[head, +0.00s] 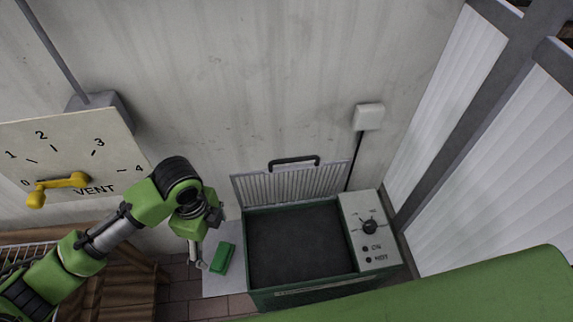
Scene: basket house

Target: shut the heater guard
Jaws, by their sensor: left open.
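The heater (310,298) is a dark green box with its top open, and its dark inside shows. Its heater guard (293,186), a pale ribbed panel with a black handle (294,160) on its upper edge, stands raised at the back near the wall. A light grey panel with a black knob (369,227) is on the heater's right side. My left gripper (200,258) is open, pointing down, left of the heater and apart from the guard. My right gripper is not in view.
A green block (222,258) lies on a pale surface between my left gripper and the heater. A vent board (75,155) with a yellow handle (58,185) is at the left. A wall box (368,117) has a cable running down behind the heater.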

